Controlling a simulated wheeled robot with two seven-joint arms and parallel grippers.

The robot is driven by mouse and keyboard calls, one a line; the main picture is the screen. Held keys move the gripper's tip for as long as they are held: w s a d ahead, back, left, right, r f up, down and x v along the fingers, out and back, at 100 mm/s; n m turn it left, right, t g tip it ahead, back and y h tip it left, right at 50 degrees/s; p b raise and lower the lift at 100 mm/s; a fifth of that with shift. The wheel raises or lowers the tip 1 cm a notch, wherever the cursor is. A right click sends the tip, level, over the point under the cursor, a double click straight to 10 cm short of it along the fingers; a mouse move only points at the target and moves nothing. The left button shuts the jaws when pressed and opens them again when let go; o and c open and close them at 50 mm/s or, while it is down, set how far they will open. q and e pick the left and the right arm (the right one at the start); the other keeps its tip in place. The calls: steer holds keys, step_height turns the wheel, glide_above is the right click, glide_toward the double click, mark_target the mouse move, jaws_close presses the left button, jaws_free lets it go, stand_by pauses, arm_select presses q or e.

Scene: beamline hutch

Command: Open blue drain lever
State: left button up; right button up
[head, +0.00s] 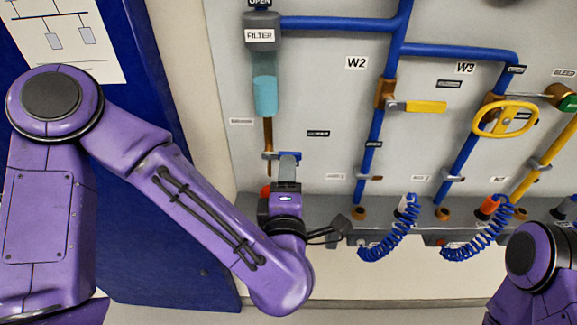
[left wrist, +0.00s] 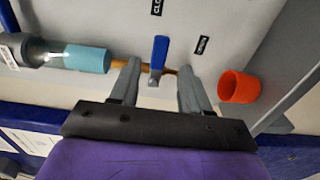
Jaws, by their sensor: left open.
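The blue drain lever (left wrist: 160,52) sits on a thin brown pipe below the filter. In the left wrist view its handle stands across the pipe, pointing at a label (left wrist: 157,6) that seems to start "CLO". In the head view the lever (head: 289,157) shows just above my left gripper (head: 286,177). In the left wrist view my left gripper (left wrist: 158,68) is open, its fingers on either side of the lever with gaps visible. I cannot tell whether either finger touches it. My right gripper is out of view; part of my right arm shows at lower right.
The filter (head: 262,33) and its teal bowl (head: 265,95) hang above the lever. An orange-red cup-like part (left wrist: 239,86) sits beside the fingers. To the right are a yellow lever (head: 425,106), a yellow handwheel (head: 505,119) and blue coiled hoses (head: 398,240). A blue cabinet stands left.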

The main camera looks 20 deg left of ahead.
mark_target(288, 152)
arm_select(q)
steer(key=p+x, duration=0.3)
steer(key=x, duration=0.4)
steer(key=shift+w+a+r+p, duration=0.1)
steer(key=shift+w+a+p, duration=0.05)
steer(key=shift+p, duration=0.25)
steer(key=shift+w, duration=0.35)
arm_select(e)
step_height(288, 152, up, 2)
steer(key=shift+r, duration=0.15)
arm_select(q)
jaws_close()
